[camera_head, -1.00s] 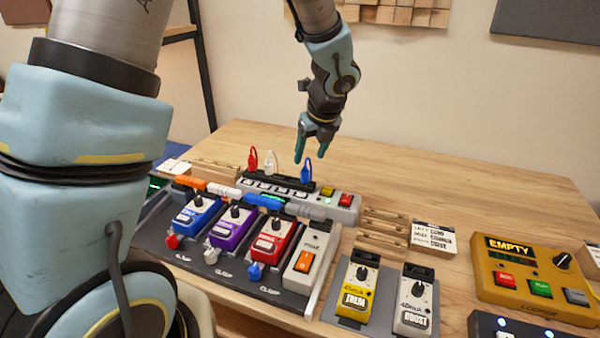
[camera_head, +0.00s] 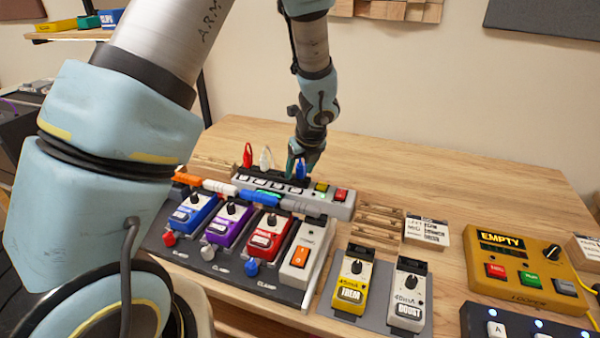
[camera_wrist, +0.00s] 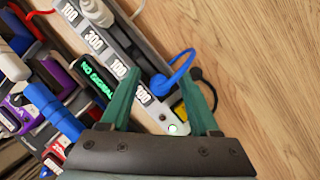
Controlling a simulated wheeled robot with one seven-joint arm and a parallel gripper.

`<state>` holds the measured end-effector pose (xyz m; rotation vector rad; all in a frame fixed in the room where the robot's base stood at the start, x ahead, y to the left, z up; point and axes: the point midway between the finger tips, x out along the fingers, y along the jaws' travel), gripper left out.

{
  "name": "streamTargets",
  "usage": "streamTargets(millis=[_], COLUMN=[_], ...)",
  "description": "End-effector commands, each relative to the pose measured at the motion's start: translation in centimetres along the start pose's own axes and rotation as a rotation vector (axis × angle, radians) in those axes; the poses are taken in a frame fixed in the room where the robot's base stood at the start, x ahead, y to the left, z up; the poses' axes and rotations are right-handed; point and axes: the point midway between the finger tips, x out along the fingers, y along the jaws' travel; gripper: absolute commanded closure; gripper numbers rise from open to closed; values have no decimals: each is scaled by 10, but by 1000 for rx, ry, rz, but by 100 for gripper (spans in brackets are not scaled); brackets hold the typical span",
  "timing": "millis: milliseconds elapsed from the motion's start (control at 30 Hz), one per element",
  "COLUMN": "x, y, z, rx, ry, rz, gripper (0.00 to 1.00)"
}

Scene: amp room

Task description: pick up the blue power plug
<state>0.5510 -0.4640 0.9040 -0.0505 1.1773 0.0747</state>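The blue power plug (camera_head: 301,169) stands in the right part of the grey power strip (camera_head: 342,210), with its cord looping up. In the wrist view the blue plug (camera_wrist: 163,82) lies between the two green fingertips, near their ends. My gripper (camera_head: 303,158) is right at the plug in the head view, with its fingers partly overlapping it. In the wrist view my gripper (camera_wrist: 161,76) is open, with a clear gap between the fingers. I cannot tell whether either finger touches the plug.
A red plug (camera_head: 248,155) and a white plug (camera_head: 265,158) stand in the strip to the left. Several pedals are in front, including a red one (camera_head: 270,236) and a yellow one (camera_head: 353,281). A yellow looper box (camera_head: 527,268) is at right.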

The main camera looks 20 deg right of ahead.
Motion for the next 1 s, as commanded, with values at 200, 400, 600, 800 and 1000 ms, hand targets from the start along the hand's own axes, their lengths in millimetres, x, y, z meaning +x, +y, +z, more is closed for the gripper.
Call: streamTargets(millis=[200, 400, 600, 800, 1000], x=[0, 0, 0, 0, -1], y=[0, 0, 0, 0, 0], z=[0, 0, 0, 0, 1], rx=[0, 0, 0, 0, -1], ry=[0, 0, 0, 0, 0], rz=[0, 0, 0, 1, 0], gripper=[62, 85, 100, 100, 100])
